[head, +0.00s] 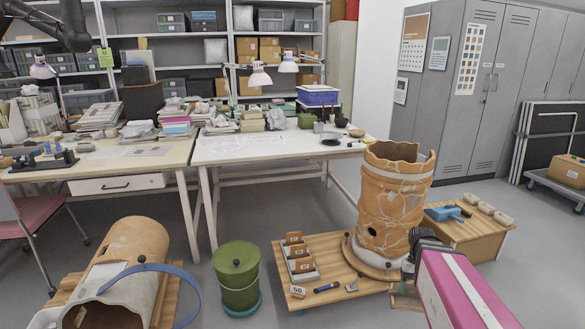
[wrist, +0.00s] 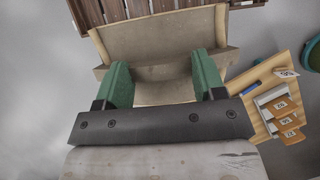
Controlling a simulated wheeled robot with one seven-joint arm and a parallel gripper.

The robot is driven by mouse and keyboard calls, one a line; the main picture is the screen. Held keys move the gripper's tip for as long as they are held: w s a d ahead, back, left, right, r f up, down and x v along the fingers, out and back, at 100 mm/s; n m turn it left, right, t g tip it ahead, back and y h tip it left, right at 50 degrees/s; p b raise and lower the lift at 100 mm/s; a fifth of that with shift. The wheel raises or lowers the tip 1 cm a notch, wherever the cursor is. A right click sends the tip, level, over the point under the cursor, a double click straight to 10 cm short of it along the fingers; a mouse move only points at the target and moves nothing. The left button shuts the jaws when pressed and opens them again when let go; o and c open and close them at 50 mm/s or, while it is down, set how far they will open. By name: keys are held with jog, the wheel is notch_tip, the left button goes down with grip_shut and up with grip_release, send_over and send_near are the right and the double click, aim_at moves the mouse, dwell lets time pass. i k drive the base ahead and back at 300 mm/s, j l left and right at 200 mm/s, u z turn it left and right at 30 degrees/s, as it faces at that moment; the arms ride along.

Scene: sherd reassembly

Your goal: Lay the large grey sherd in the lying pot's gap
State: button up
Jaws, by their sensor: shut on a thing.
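The lying pot (head: 140,238) is orange-tan and rests on its side at the lower left of the head view, with a pale interior showing through its open side. My gripper (wrist: 164,78) shows two green fingers in the wrist view, shut on a grey-brown sherd (wrist: 165,45). The sherd is broad, slightly curved and has lighter tan edges; it extends beyond the fingertips. In the head view my gripper (head: 408,272) is at the lower right, in front of the standing pot and far from the lying pot. The sherd is mostly hidden there.
A blue band (head: 180,275) arches at the lying pot's right side. A green lidded bucket (head: 238,275) stands between it and a low wooden board (head: 325,262) with labelled boxes. A cracked orange pot (head: 395,200) stands upright beside my arm. Wooden slats (wrist: 95,12) lie beyond the sherd.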

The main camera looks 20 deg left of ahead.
aim_at(106, 272)
jog(key=k+j, duration=0.2)
jog(key=j, duration=0.3)
jog(key=k+j, duration=0.25)
jog(key=j, duration=0.2)
jog(key=k+j, duration=0.2)
jog(key=j, duration=0.25)
jog(key=k+j+u, duration=0.1)
jog(key=k+j, duration=0.15)
jog(key=j, duration=0.25)
jog(key=k+j, duration=0.2)
jog(key=j, duration=0.3)
jog(key=k+j, duration=0.2)
jog(key=j, duration=0.3)
jog(key=k+j, duration=0.2)
jog(key=j, duration=0.25)
jog(key=k+j+u, duration=0.1)
jog(key=j, duration=0.4)
jog(key=i+j, duration=0.1)
jog(key=j, duration=1.5)
jog(key=i+u, duration=0.05)
